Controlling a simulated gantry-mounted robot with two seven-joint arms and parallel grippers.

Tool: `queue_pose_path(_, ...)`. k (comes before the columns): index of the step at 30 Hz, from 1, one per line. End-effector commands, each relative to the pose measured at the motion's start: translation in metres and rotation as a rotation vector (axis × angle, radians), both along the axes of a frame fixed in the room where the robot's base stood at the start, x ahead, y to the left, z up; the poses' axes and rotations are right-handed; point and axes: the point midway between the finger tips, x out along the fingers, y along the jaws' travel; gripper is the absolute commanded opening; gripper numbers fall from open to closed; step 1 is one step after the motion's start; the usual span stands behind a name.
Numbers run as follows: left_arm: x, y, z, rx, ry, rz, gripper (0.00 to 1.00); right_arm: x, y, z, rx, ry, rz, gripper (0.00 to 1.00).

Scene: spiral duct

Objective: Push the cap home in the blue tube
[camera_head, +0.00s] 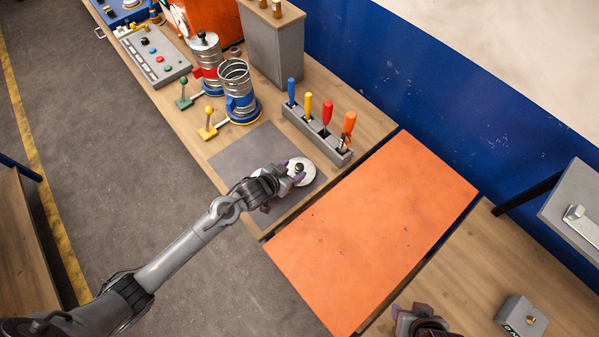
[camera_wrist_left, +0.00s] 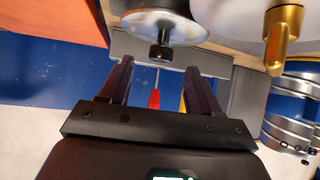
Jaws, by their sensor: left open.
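The cap (camera_head: 301,172), a pale metal disc with a black knob, is over the grey mat; I cannot tell whether it touches the mat. My left gripper (camera_head: 283,176) is open beside it and hides part of it. In the left wrist view the cap (camera_wrist_left: 165,22) is just beyond my open fingers (camera_wrist_left: 160,68), its knob lined up with the gap. The blue tube (camera_head: 236,82), a spiral metal duct with a blue clamp, stands open-topped behind the mat. It shows at the right of the left wrist view (camera_wrist_left: 290,112). My right gripper (camera_head: 422,322) is cut off at the bottom edge.
A tube with a red clamp and a knobbed cap (camera_head: 206,58) stands behind the blue one. Green (camera_head: 184,92) and yellow (camera_head: 208,124) levers stand beside them. A screwdriver rack (camera_head: 316,134) edges the grey mat (camera_head: 240,152). The orange panel (camera_head: 375,225) is clear.

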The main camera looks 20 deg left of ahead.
Motion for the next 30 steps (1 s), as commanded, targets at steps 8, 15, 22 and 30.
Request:
queue_pose_path(8,0.017,-0.006,-0.011,0.0,0.001,0.0,0.63,0.0,0.001,0.003,0.005,0.0,-0.003,0.46)
queue_pose_path(15,0.037,-0.011,-0.027,-0.001,0.001,0.001,0.63,0.0,0.001,0.003,0.005,0.001,-0.004,0.46)
queue_pose_path(22,0.041,-0.013,-0.03,0.0,0.001,0.0,0.63,0.0,0.001,0.002,0.002,0.001,-0.001,0.46)
queue_pose_path(30,0.041,-0.013,-0.03,0.0,0.001,0.0,0.43,0.0,-0.001,0.002,-0.006,0.001,0.003,0.46)
